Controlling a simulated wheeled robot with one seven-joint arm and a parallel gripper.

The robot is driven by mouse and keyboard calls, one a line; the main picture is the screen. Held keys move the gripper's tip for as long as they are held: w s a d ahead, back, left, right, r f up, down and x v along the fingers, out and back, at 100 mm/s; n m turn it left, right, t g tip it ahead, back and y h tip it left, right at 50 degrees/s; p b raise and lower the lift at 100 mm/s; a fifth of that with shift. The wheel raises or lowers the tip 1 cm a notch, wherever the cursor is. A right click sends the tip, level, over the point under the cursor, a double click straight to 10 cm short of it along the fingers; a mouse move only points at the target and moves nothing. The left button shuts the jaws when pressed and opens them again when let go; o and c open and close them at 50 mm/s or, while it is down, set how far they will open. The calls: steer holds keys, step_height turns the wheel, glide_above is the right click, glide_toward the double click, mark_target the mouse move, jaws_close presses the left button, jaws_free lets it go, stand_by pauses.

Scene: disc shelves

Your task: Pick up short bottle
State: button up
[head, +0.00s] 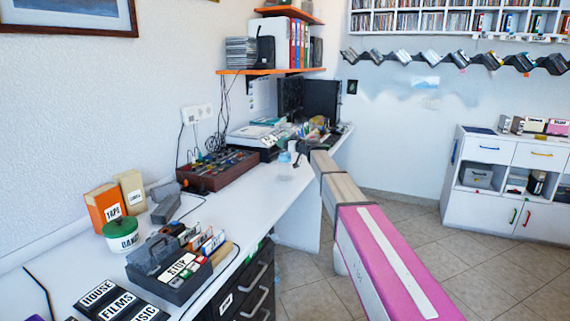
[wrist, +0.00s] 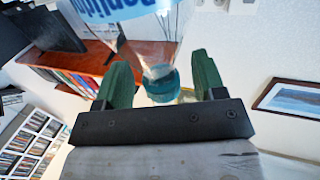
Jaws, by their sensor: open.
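The short bottle (head: 284,158) stands on the white desk near its right edge, small and partly unclear in the head view. In the wrist view, which looks turned over, a clear bottle with a teal cap (wrist: 160,84) and a blue label (wrist: 118,8) shows ahead of my gripper. My gripper (wrist: 162,72) is open, with one green finger on each side of the bottle's cap end. I see no finger closed on it. In the head view my arm reaches toward the bottle; the fingers are too small to make out there.
The white desk (head: 262,182) holds a red mixer-like box (head: 217,170), a green-lidded pot (head: 121,233) and a dark box of discs (head: 170,278). Monitors (head: 322,98) and clutter stand behind the bottle. A white cabinet (head: 480,205) stands at right across open floor.

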steer(key=shift+w+a, duration=0.2)
steer(key=shift+a, duration=0.05)
jaws_close()
